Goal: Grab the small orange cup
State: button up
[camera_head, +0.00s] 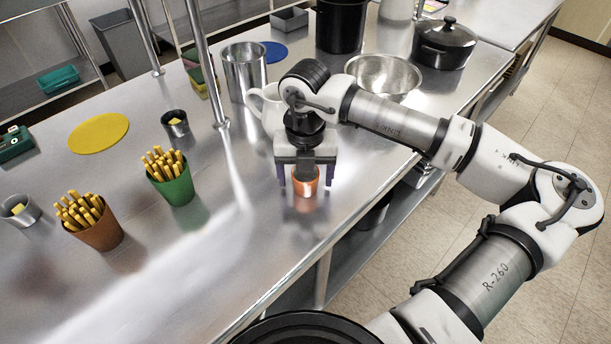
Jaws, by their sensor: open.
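The small orange cup (306,188) stands upright on the metal counter near its front edge. My gripper (306,180) is directly over it, pointing down. The gripper is open, with one finger on the left side of the cup and one on the right. The upper part of the cup is partly hidden by the gripper. I cannot tell whether the fingers touch the cup.
A white pitcher (267,108) stands close behind the gripper, with a tall metal pot (244,72) beyond it. A green cup (172,184) and a brown cup (97,230), both holding fries, stand to the left. The counter (215,270) in front is clear.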

jog(key=shift+f, duration=0.25)
jog(key=c, duration=1)
jog(key=shift+c, duration=0.3)
jog(key=shift+r, duration=0.15)
